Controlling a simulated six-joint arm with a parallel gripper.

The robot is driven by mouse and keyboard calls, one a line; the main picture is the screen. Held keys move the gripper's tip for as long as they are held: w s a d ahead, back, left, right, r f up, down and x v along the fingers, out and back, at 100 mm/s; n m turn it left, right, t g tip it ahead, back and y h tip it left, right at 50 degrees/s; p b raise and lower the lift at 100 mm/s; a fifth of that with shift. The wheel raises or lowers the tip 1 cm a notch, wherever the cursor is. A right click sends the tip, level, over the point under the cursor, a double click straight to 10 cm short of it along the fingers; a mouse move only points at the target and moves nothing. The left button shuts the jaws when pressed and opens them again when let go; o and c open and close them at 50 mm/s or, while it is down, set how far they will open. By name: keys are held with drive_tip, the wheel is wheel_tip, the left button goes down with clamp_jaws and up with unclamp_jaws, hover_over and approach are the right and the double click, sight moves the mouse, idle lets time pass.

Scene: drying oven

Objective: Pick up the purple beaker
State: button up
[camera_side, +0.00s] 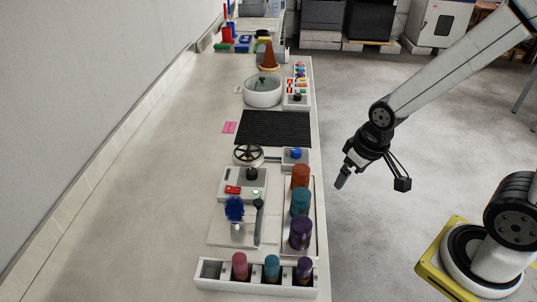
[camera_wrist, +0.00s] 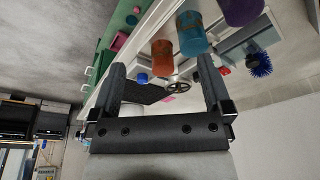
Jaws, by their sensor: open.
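The purple beaker (camera_side: 300,233) stands upright at the near end of a row in a white tray (camera_side: 318,215) on the bench's right side. A teal beaker (camera_side: 300,201) and an orange beaker (camera_side: 300,176) stand behind it. In the wrist view the purple beaker (camera_wrist: 243,9) is cut off by the top edge, near the teal (camera_wrist: 192,34) and orange (camera_wrist: 163,55) beakers. My gripper (camera_side: 342,181) hangs in the air right of the bench, apart from the beakers. In the wrist view its jaws (camera_wrist: 162,68) are open and empty.
A white rack (camera_side: 211,271) with pink, teal and purple vials stands at the near end. Left of the beakers are a blue brush (camera_side: 235,208) and a device (camera_side: 240,184). A handwheel (camera_side: 248,154) and black mat (camera_side: 273,129) lie farther back. The bench's left side is clear.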

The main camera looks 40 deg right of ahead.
drive_tip(key=m+g, duration=0.2)
drive_tip(key=m, duration=0.8)
hover_over(302, 223)
drive_tip(key=d, duration=0.2)
drive_tip(key=f, duration=0.4)
drive_tip(key=shift+a+f, duration=0.2)
drive_tip(key=shift+a, duration=0.05)
drive_tip(key=shift+a+f+m+g, duration=0.35)
drive_tip(key=shift+a+m, duration=0.35)
drive_tip(key=shift+m, duration=0.2)
drive_tip(key=shift+f, duration=1.3)
drive_tip(key=shift+f, duration=0.15)
drive_tip(key=shift+a+f, duration=0.1)
drive_tip(key=shift+f, duration=2.35)
